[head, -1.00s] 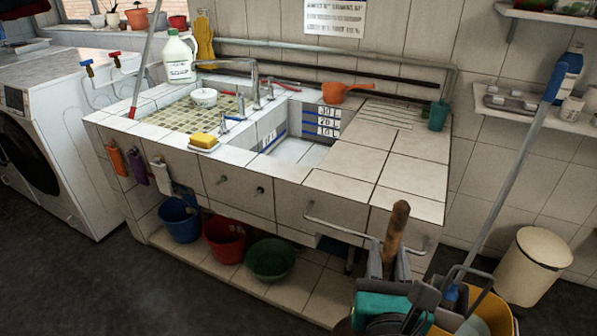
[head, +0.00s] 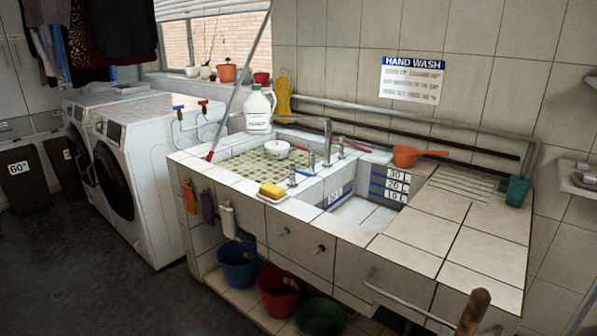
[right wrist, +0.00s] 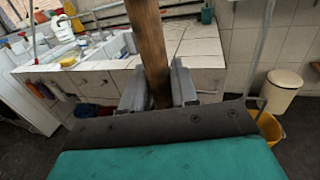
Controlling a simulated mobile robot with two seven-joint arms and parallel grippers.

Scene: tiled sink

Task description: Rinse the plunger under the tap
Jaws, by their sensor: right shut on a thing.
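The plunger shows only as a wooden handle (head: 473,312) at the bottom right of the head view; its cup is out of sight. In the right wrist view the handle (right wrist: 147,35) stands nearly upright between the grey fingers of my right gripper (right wrist: 159,88), which is shut on it. The handle is in front of the tiled counter, away from the tap. The curved metal tap (head: 327,142) stands between a shallow tiled basin (head: 240,165) and a deeper white basin (head: 362,214) with litre marks. My left gripper is not in view.
A yellow sponge (head: 272,190) lies on the sink's front edge. A white bottle (head: 258,112) and a white tub (head: 277,149) stand by the shallow basin. An orange scoop (head: 405,157) sits behind the deep basin. A metal rail (head: 400,300) runs along the front.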

